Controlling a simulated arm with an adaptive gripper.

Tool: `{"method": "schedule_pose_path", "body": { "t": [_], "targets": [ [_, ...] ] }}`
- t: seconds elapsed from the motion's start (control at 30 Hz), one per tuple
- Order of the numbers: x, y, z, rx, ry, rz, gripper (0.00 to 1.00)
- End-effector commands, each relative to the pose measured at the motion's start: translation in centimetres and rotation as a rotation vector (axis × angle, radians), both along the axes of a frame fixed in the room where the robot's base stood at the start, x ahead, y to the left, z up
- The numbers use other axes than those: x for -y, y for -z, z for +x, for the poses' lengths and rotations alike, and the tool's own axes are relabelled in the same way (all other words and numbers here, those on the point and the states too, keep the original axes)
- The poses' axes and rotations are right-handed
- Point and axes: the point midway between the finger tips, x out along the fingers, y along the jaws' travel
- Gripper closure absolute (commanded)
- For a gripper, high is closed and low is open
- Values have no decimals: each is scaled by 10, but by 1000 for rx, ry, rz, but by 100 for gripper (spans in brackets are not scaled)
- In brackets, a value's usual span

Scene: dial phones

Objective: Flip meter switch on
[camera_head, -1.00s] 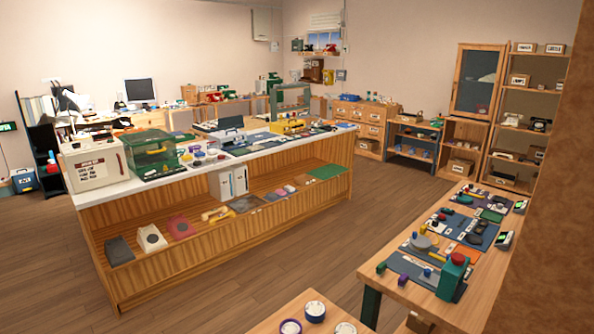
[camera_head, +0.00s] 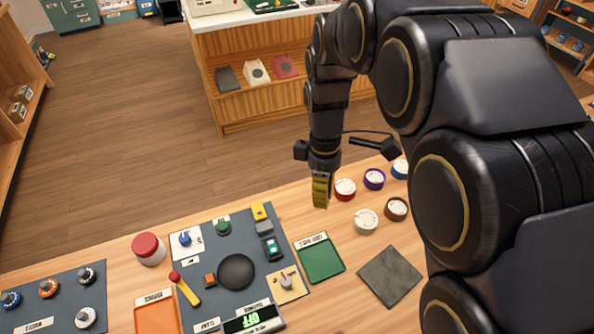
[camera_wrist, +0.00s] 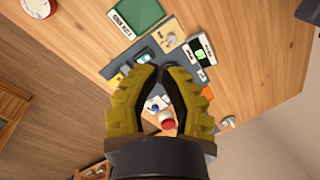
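A meter display reading OFF (camera_head: 252,318) sits at the front edge of the dark blue board (camera_head: 215,255) on the wooden table. Its lit green screen also shows in the wrist view (camera_wrist: 201,54). A yellow plate with a small pale knob (camera_head: 286,282) lies right of the display and shows in the wrist view (camera_wrist: 170,38). A lever with a yellow bar and red end (camera_head: 187,291) lies on the board's left side. I cannot tell which control is the meter switch. My gripper (camera_head: 320,203) hangs above the table beyond the board; its yellow fingertips (camera_wrist: 160,69) are together, holding nothing.
A red-topped jar (camera_head: 149,249) stands left of the board, and an orange tray (camera_head: 157,315) lies in front of it. My arm blocks the right side.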

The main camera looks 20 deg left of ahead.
Motion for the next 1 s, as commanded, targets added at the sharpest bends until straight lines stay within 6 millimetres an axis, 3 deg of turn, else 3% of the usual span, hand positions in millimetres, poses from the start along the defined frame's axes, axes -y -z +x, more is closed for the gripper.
{"method": "schedule_pose_path", "body": {
  "t": [0.03,0.2,0.4,0.6,1.0],
  "targets": [
    [-20,12,3,-9,-97,7,100],
    [-72,45,6,-37,-385,33,100],
    [-112,73,2,-59,-609,56,100],
    [-126,82,-1,-64,-685,66,100],
    [-124,86,-1,-67,-685,64,100]
  ]
}}
